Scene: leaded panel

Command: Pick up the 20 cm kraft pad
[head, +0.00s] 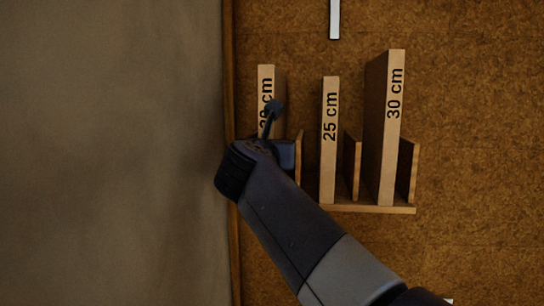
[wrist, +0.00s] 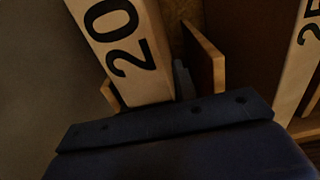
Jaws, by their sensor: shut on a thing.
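The 20 cm kraft pad (head: 266,83) stands upright at the left of the rack in the head view, its label partly covered by my gripper (head: 271,110). In the wrist view, the pad (wrist: 120,50) rises close in front of my gripper, with "20" readable on its edge. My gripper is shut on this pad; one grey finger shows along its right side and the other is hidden. The pad's lower end is hidden behind my wrist, so I cannot tell whether it touches the rack bottom.
The wooden rack (head: 366,208) has upright dividers. The 25 cm pad (head: 329,150) and the taller 30 cm pad (head: 393,140) stand in it to the right. A white strip (head: 335,20) lies at the top. A wooden edge (head: 230,100) runs along the left of the cork surface (head: 470,130).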

